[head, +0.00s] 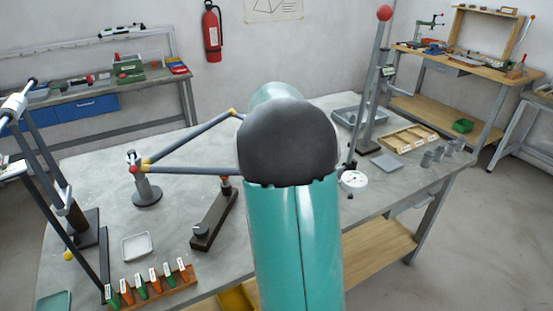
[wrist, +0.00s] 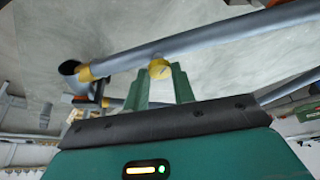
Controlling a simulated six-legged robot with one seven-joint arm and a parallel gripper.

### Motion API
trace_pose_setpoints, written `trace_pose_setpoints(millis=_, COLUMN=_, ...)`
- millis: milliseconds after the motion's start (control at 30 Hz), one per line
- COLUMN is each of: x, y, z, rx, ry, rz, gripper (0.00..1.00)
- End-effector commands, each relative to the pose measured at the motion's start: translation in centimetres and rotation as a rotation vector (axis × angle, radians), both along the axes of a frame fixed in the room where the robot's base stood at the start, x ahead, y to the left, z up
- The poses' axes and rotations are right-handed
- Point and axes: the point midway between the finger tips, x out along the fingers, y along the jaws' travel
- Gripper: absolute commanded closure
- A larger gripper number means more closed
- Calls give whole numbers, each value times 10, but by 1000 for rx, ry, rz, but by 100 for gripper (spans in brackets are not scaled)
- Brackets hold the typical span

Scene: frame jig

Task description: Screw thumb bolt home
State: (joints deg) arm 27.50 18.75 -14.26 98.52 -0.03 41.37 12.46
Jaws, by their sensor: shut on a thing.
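In the wrist view my gripper (wrist: 161,78) has its two green fingers around a small yellow thumb bolt (wrist: 160,69). The bolt lies against the side of a grey tube (wrist: 210,38) that crosses the picture; how deep it sits in the tube cannot be told. A yellow collar (wrist: 87,73) is at the tube's left end. In the head view my arm hides the gripper and the bolt. Two grey tubes (head: 190,136) of the frame run from a jig post (head: 147,190) at the left towards my arm, with yellow fittings (head: 146,165) on them.
The grey table (head: 190,270) holds a dark clamp block (head: 213,222), a white tray (head: 137,246) and a rack of labelled tags (head: 150,285). A tall post with a red ball (head: 384,13), a dial gauge (head: 354,181) and a wooden tray (head: 409,138) stand right of my arm.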

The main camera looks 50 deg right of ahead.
Motion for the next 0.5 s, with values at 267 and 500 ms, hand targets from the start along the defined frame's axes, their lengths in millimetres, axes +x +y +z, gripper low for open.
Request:
trace_pose_setpoints(millis=267, x=4, y=2, z=1, rx=0, ry=1, rz=-259, gripper=97)
trace_pose_setpoints(millis=500, x=6, y=3, z=1, rx=-1, ry=1, rz=-487, gripper=97)
